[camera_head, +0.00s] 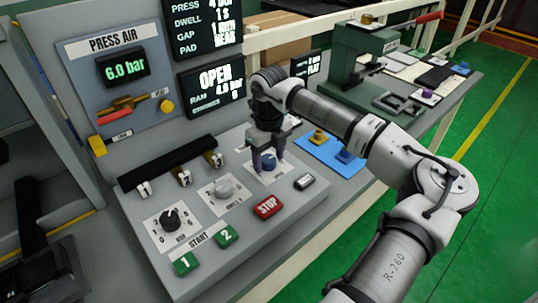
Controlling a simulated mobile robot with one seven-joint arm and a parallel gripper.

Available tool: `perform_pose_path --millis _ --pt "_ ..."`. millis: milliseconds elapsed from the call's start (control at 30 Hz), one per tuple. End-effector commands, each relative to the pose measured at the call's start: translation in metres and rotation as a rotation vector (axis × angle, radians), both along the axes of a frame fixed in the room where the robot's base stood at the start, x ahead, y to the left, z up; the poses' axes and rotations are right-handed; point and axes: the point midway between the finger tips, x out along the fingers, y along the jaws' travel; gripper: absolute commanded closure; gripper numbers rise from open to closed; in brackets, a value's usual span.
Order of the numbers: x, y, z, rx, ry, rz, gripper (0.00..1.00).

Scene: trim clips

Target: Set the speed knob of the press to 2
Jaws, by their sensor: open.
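The press's control panel (215,245) carries three round knobs. A black knob (171,218) sits on a white dial plate at the front left, a grey knob (223,188) on another in the middle, and a blue knob (268,160) on a third at the back right. The printed names are too small to tell which one is the speed knob, and I cannot read the settings for sure. My gripper (269,163) points down with its fingers apart, at the blue knob, one on each side of it in this view. I cannot tell whether they touch it.
A red STOP button (268,206) and green START buttons 1 (185,263) and 2 (226,235) lie near the front. Numbered levers (181,177) stand behind the black and grey knobs. A blue mat (318,153) with small parts lies right of the panel, partly behind my arm.

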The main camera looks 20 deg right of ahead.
Motion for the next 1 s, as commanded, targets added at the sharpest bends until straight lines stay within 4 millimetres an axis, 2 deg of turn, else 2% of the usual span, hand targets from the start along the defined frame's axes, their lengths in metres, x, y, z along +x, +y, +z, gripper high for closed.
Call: perform_pose_path --millis 100,433,733,1000 --pt "0.0 0.0 0.0 0.0 0.0 0.0 0.41" --pt "0.0001 0.0 0.0004 0.0 0.0 0.0 0.84" --pt "0.0002 -0.0002 -0.0007 -0.001 0.0 0.032 0.85" --pt "0.0005 -0.0005 -0.003 -0.002 -0.001 0.184 0.85"
